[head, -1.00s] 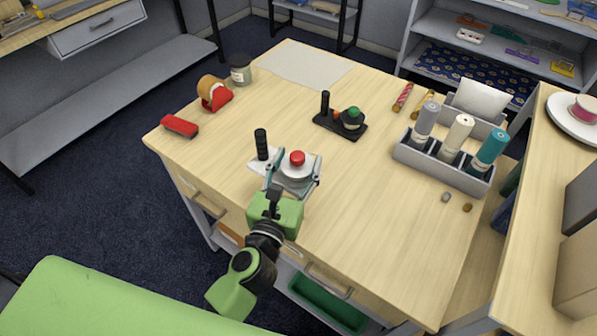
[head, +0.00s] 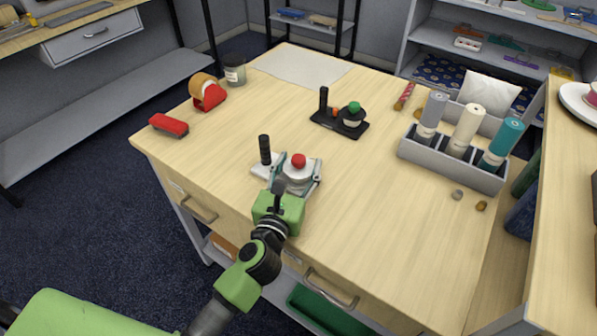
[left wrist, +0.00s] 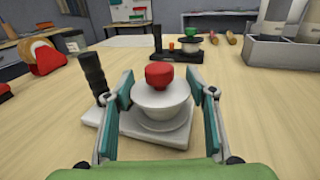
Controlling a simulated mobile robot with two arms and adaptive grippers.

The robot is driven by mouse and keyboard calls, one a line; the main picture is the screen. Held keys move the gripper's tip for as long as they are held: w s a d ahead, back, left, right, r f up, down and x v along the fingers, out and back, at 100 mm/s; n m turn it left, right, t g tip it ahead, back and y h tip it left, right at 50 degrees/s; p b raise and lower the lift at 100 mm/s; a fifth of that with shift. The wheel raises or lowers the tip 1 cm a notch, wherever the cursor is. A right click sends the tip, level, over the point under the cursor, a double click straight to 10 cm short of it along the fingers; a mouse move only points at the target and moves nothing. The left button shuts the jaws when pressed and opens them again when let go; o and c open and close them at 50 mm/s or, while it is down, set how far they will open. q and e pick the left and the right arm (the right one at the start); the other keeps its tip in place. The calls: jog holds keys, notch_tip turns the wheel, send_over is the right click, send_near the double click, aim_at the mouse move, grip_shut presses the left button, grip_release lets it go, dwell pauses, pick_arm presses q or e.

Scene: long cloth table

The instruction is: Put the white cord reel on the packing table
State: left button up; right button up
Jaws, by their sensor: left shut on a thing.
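The white cord reel (head: 298,183) has a white base, a red knob and a black upright handle. It is near the front edge of the wooden-topped table (head: 370,220), upright, on the top or just above it; I cannot tell which. My left gripper (head: 296,181) is shut on it, one finger on each side of the round white drum. In the left wrist view the drum (left wrist: 162,105) sits between the teal fingers, with the black handle outside the left finger. My right gripper is not in view.
A black reel with a green knob (head: 352,108) stands behind. A red stapler-like thing (head: 168,125), a tape dispenser (head: 208,98) and a jar (head: 234,72) are at left. A grey bin of spools (head: 420,152) and two small pebbles are at right. The front right is bare.

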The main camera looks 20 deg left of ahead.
pick_arm(q)
jog(key=shift+r, duration=0.15)
jog(key=shift+f, duration=0.2)
jog(key=o, duration=1.3)
